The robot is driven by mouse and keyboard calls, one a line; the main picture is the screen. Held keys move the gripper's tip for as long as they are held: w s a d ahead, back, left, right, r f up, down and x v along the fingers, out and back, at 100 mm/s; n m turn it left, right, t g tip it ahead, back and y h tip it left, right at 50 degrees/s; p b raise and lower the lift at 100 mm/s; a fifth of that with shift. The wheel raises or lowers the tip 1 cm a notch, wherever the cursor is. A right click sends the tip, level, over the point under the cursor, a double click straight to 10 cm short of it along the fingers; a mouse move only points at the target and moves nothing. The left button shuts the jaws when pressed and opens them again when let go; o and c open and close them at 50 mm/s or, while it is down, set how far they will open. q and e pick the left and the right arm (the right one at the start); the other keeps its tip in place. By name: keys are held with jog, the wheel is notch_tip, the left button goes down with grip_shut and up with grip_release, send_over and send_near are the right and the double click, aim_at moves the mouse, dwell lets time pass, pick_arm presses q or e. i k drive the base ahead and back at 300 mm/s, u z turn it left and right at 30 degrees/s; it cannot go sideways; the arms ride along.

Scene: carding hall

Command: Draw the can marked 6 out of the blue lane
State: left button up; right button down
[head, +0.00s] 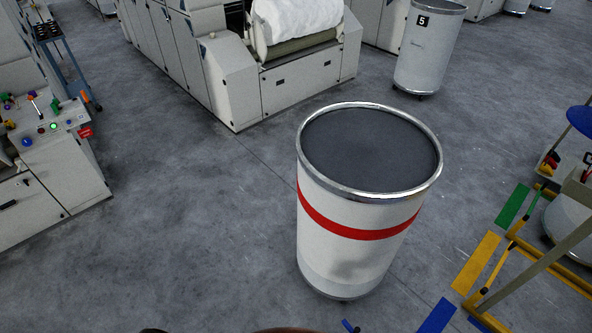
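A large white can (345,262) with a red band and a metal rim stands upright on the floor, right of centre. Its dark grey top sits a little below the rim. No number shows on the side facing me, so I cannot tell whether it is can 6. A blue floor marking (437,315) lies at the bottom right, with yellow and green markings beyond it. The blue lane itself is mostly out of the picture. Neither gripper is in view.
A can marked 5 (425,55) stands at the back. Yellow-ended lane rails (522,243) and a partly hidden can (568,232) are at the right edge. A carding machine (290,85) stands behind and a control desk (55,165) at left. The floor between is clear.

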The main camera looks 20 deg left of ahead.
aim_at(348, 239)
jog(key=u, duration=1.75)
jog(key=i, duration=2.25)
jog(key=z, duration=2.45)
